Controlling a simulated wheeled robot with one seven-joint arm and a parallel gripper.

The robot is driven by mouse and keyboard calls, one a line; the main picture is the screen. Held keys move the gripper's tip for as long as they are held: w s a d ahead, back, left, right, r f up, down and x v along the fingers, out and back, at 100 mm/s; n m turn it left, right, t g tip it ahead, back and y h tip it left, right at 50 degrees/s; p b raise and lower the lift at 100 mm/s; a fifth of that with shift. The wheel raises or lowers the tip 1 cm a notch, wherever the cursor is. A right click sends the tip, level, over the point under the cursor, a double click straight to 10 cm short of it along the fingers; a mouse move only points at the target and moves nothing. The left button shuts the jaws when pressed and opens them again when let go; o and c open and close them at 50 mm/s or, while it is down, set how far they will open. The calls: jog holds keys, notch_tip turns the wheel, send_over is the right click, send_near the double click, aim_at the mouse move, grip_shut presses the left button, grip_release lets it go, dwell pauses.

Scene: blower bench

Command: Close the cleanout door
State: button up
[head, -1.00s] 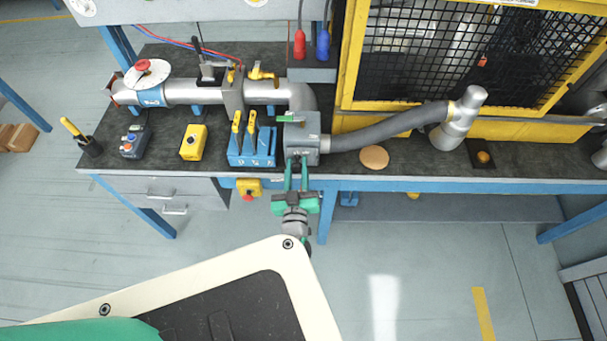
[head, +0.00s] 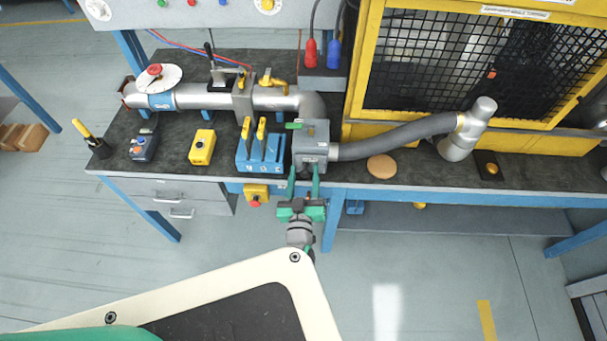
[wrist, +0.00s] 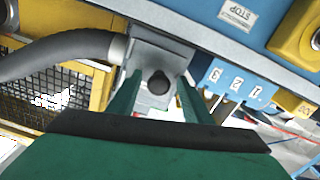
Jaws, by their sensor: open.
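The grey box (head: 311,146) stands at the bench's front edge, with a green handle (head: 294,125) at its top left. In the wrist view its grey front face (wrist: 154,60) carries a dark round knob (wrist: 158,83), which I take to be on the cleanout door. The face looks roughly flush with the box, but I cannot tell whether a gap remains. My gripper (head: 304,173) is open in front of the box. In the wrist view its green fingers (wrist: 158,92) stand on either side of the knob, apart from it. The lower face is hidden by my gripper.
A grey hose (head: 400,137) leaves the box to the right, near a yellow mesh cage (head: 355,60). A blue numbered block (head: 258,155) with yellow-handled tools stands close on the left. A yellow button box (head: 256,194) hangs under the bench edge. The floor in front is clear.

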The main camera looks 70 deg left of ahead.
jog(key=v, duration=1.1)
dwell(0.5)
jog(key=w+d+f+m+t+h, duration=0.1)
jog(key=w+d+m+t+h, duration=0.2)
jog(key=d, duration=0.7)
jog(key=w+d+m+t+h, duration=0.3)
jog(key=d+m, duration=0.1)
jog(key=d, duration=0.7)
jog(key=s+d+r+m+t+h, duration=0.1)
jog(key=s+d+m+h, duration=0.2)
jog(key=d, duration=0.6)
jog(key=s+d+r+m+t+h, duration=0.1)
jog(key=s+d+r+m+h, duration=0.1)
jog(key=d+m+h, duration=0.3)
jog(key=s+d+h, duration=0.1)
jog(key=d+h, duration=0.1)
jog(key=d, duration=0.2)
jog(key=shift+s+r+m, duration=0.2)
jog(key=shift+s+m, duration=0.2)
jog(key=shift+a, duration=0.1)
